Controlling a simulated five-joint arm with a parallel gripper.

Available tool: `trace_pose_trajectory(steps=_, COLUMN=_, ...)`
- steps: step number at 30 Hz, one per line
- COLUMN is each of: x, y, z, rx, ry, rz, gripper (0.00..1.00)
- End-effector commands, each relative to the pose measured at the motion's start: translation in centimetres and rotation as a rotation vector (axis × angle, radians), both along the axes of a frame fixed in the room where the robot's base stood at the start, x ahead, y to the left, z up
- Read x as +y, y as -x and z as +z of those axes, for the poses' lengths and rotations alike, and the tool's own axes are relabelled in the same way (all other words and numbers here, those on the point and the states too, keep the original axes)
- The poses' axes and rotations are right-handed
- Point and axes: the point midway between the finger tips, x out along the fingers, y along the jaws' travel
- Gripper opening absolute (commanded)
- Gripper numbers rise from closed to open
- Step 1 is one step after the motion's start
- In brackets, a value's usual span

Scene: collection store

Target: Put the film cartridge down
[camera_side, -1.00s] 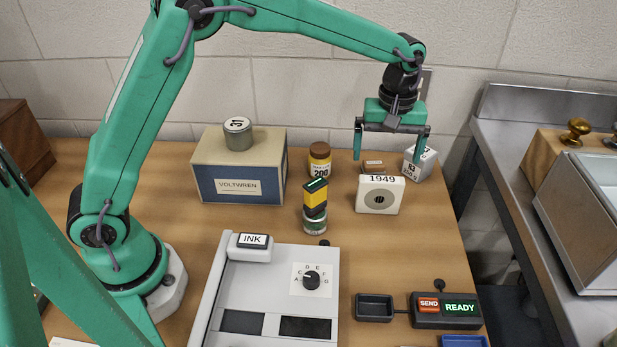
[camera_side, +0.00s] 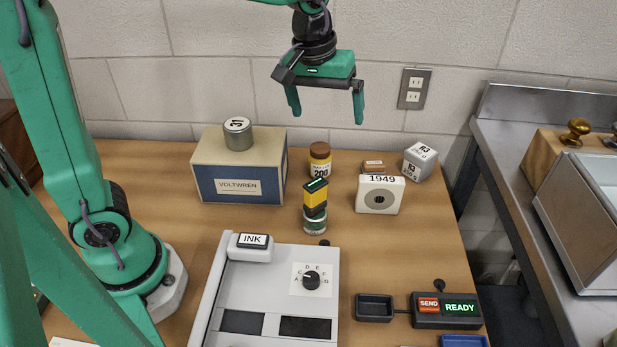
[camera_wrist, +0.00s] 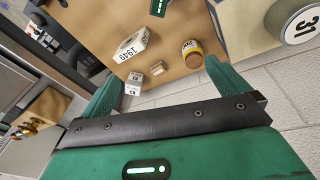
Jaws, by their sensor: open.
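My gripper (camera_side: 327,115) is open and empty in the air, above and behind the tabletop objects. Its two green fingers (camera_wrist: 160,85) also show in the wrist view, apart with nothing held between them. No object is labelled as film, so I cannot tell for certain which is the cartridge.
A brown jar marked 200 (camera_side: 320,160), a small brown block (camera_side: 374,167) and a grey-white R3 cube (camera_side: 420,161) stand behind. The VOLTWREN box (camera_side: 238,186) bears a tin marked 31 (camera_side: 238,134). In front are the INK console (camera_side: 262,285), a dark tray (camera_side: 374,308) and a SEND/READY unit (camera_side: 446,311).

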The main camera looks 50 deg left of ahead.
Motion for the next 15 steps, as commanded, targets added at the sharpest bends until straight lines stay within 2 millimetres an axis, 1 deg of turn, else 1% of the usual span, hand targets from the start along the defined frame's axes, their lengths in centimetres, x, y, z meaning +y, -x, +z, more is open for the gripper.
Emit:
trace_pose_trajectory(steps=1, x=0.6, y=1.1, z=0.6, rx=-0.020, ry=-0.003, rz=-0.021, gripper=1.00)
trace_pose_trajectory(steps=6, x=2.3, y=4.5, z=1.7, rx=-0.077, ry=-0.023, rz=-0.104, gripper=1.00)
trace_pose_trajectory(steps=9, x=3.2, y=6.5, z=2.1, rx=-0.112, ry=-0.039, rz=-0.151, gripper=1.00)
trace_pose_trajectory(steps=15, x=4.7, y=10.5, z=2.1, rx=-0.177, ry=-0.077, rz=-0.244, gripper=1.00)
